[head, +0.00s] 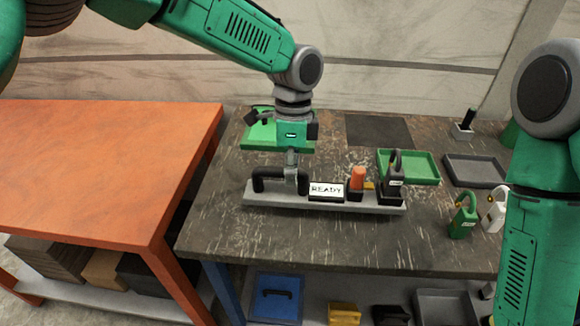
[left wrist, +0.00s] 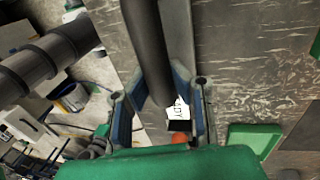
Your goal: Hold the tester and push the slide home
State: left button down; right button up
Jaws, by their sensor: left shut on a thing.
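The tester is a long grey base (head: 330,202) on the dark table, with a black handle (head: 268,175) at its left end. A white READY panel (head: 326,190) sits at its middle. Right of it are an orange part (head: 357,178) on a black block and a dark lock-shaped piece (head: 394,178); I cannot tell which is the slide. My left gripper (head: 291,180) comes down from above and is shut on the handle. In the left wrist view the dark handle (left wrist: 150,50) runs between the fingers (left wrist: 162,108). My right gripper is out of view; only its arm shows at the right.
Green trays (head: 425,168) (head: 262,143) and a grey tray (head: 475,172) lie farther back. Green (head: 463,220) and white (head: 494,212) lock-shaped pieces stand at the right, close to my right arm. An orange table (head: 100,160) is at the left. The front of the dark table is clear.

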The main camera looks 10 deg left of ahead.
aim_at(290, 192)
pick_arm(q)
jog(key=shift+d+f, duration=0.1)
jog(key=shift+f, duration=0.3)
jog(key=shift+a+f+b, duration=0.35)
jog(key=shift+a+f, duration=0.1)
jog(key=shift+f, duration=0.4)
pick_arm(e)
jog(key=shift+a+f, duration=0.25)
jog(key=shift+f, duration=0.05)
pick_arm(q)
jog(key=shift+d, duration=0.35)
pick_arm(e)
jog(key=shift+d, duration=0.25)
pick_arm(q)
jog(key=shift+a+f, duration=0.25)
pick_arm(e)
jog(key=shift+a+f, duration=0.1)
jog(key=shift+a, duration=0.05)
pick_arm(q)
jog(key=shift+d+f, duration=0.15)
jog(key=shift+f, duration=0.25)
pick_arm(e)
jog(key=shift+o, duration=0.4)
